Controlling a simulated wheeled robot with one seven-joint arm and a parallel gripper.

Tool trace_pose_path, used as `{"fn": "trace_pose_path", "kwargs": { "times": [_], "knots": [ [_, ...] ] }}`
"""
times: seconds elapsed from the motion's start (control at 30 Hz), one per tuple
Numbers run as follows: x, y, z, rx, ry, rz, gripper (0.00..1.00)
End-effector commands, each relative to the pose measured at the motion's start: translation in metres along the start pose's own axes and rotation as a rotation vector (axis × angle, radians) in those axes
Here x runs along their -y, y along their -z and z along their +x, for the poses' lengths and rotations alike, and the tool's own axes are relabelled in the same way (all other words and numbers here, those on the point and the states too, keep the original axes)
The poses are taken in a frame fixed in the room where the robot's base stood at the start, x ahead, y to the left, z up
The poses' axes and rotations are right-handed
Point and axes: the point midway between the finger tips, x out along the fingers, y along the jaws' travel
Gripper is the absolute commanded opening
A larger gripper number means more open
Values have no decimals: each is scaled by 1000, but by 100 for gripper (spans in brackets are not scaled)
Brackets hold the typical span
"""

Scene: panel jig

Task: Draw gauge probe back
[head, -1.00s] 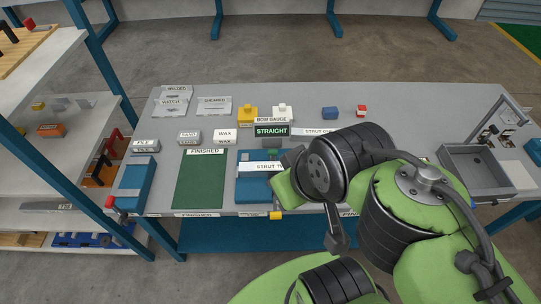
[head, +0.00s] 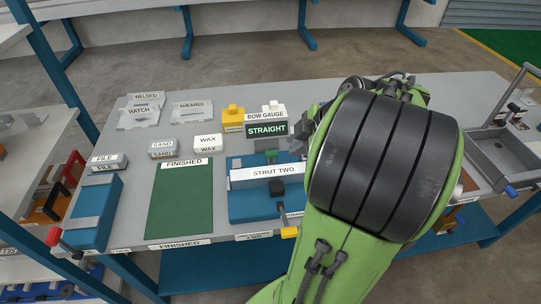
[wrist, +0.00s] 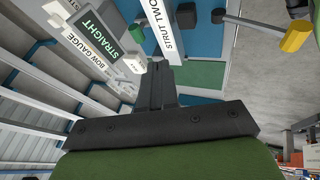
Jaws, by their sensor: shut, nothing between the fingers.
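The bow gauge (head: 266,117) stands behind the blue jig (head: 247,205), and its green display (head: 267,129) reads STRAIGHT. The white bar labelled STRUT TWO (head: 266,175) lies across the jig. A dark block (head: 277,188) sits at the bar's near side, and a yellow-ended handle (head: 290,232) sticks out at the front. The gauge display also shows in the wrist view (wrist: 97,32), left of my gripper (wrist: 159,66). My gripper is shut and empty, its tips near a small white labelled piece (wrist: 134,63). I cannot tell which part is the probe or whether my gripper touches it.
A green FINISHED mat (head: 182,200) lies left of the jig. File, sand and wax blocks and clear labelled trays are farther left and back. A grey basin (head: 500,155) stands at the right. The rack (head: 50,60) edges the left side.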

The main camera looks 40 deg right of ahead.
Motion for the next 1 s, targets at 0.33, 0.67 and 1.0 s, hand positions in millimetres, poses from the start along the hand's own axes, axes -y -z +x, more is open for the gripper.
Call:
{"fn": "trace_pose_path", "kwargs": {
  "times": [0.33, 0.67, 1.0],
  "knots": [
    [2, 0, 37, -2, 6, 1, 0],
    [-1, 0, 108, -1, 5, 1, 0],
    [-30, -4, 126, 1, 2, 1, 0]
  ]
}}
